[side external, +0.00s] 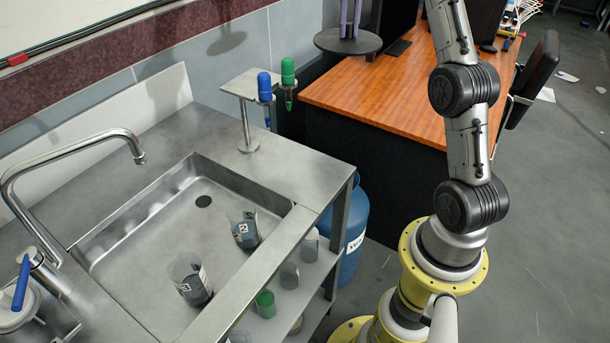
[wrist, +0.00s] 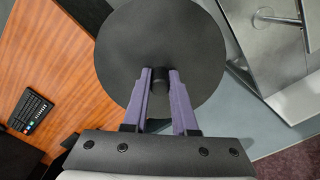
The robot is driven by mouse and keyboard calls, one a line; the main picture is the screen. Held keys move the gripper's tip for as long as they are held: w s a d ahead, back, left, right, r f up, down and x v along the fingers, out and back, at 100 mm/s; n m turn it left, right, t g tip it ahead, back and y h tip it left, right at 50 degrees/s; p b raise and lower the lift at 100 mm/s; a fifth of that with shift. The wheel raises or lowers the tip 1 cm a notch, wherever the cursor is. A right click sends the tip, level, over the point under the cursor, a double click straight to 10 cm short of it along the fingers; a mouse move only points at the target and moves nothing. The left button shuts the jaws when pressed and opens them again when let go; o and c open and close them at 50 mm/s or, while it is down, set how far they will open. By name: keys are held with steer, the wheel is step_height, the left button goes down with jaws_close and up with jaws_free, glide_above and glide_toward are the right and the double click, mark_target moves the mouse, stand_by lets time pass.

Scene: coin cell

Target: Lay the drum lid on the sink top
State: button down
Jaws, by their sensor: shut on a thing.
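The drum lid (side external: 348,41) is a dark flat disc with a small knob in its centre. In the side view it hangs in the air above the left end of the wooden desk, beyond the sink unit. My gripper (side external: 350,20), with purple fingers, is above the lid at the top edge of that view. In the wrist view my gripper (wrist: 164,78) is shut on the knob of the lid (wrist: 160,35).
A small steel stand (side external: 249,128) with blue and green capped items rises from the back of the sink top. Two beakers (side external: 190,278) are in the basin. A blue drum (side external: 352,230) stands below the counter's right end. The wooden desk (side external: 390,100) holds monitors.

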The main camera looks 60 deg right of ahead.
steer(key=shift+a+r, duration=0.2)
steer(key=shift+r, duration=0.3)
steer(key=shift+a+r, duration=0.2)
steer(key=shift+r, duration=0.3)
steer(key=s+a+r, duration=0.1)
steer(key=s+a, duration=0.1)
steer(key=a, duration=0.4)
steer(key=s+a+r, duration=0.1)
steer(key=a+r, duration=0.1)
steer(key=a, duration=0.5)
steer(key=s+a+f, duration=0.2)
steer(key=s+a, duration=0.6)
steer(key=s+a+f, duration=0.2)
steer(key=s+a, duration=0.6)
step_height(320, 180, down, 11)
steer(key=w+f, duration=0.2)
steer(key=w, duration=0.2)
steer(key=w+d+f, duration=0.1)
steer(key=w+f, duration=0.2)
steer(key=w, duration=0.1)
steer(key=w+f, duration=0.3)
steer(key=w, duration=0.2)
steer(key=shift+d+f, duration=0.15)
steer(key=shift+d, duration=0.2)
steer(key=shift+w+f, duration=0.35)
steer(key=shift+f, duration=0.1)
steer(key=shift+w+f, duration=0.15)
steer(key=shift+f, duration=1.5)
